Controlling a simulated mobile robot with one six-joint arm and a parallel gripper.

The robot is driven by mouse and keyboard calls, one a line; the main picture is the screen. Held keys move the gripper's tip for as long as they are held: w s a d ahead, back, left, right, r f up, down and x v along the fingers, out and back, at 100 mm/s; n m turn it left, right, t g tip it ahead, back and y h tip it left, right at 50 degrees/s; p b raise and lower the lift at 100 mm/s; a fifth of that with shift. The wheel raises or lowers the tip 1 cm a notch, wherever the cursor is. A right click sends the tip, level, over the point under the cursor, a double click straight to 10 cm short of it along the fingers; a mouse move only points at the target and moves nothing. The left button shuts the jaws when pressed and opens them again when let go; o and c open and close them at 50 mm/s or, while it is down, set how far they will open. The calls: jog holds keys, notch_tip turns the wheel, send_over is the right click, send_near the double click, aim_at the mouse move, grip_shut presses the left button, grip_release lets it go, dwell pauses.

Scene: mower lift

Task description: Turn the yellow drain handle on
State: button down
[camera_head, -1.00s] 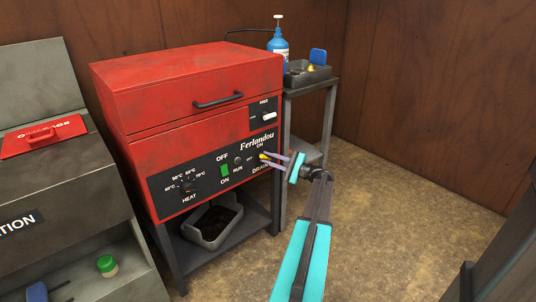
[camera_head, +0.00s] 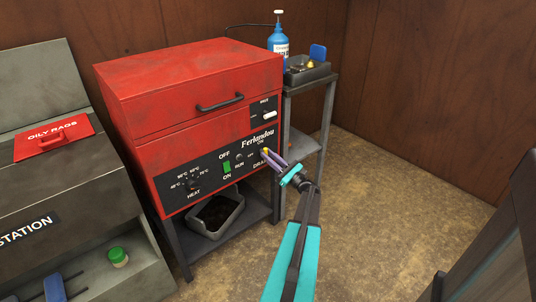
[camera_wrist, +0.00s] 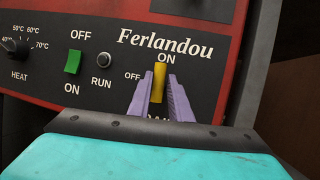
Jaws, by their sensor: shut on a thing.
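The yellow drain handle (camera_wrist: 160,72) is on the black control panel of the red Ferlandou machine. In the wrist view it stands upright, its top end just under the ON label; the OFF label is to its left. My gripper (camera_wrist: 159,88) has one purple finger on each side of the handle and is shut on it. In the head view my gripper (camera_head: 267,156) reaches up and left to the handle from the lower right.
The panel also has a green OFF/ON switch (camera_wrist: 73,62), a RUN button (camera_wrist: 104,60) and a HEAT knob (camera_wrist: 17,47). A grey tray (camera_head: 215,216) sits under the machine. A side stand with a blue bottle (camera_head: 278,42) is at right.

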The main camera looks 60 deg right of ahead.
jog(key=shift+w+a+f+m, duration=0.15)
jog(key=shift+w+m, duration=0.15)
jog(key=shift+m, duration=0.4)
jog(key=c, duration=1.6)
grip_release()
jog(key=shift+c, duration=0.2)
jog(key=shift+s, duration=0.1)
jog(key=shift+s, duration=0.15)
jog(key=v, duration=1.3)
jog(key=shift+s+f+p, duration=0.2)
jog(key=shift+f+p, duration=0.05)
jog(key=shift+p, duration=0.05)
jog(key=shift+a, duration=0.15)
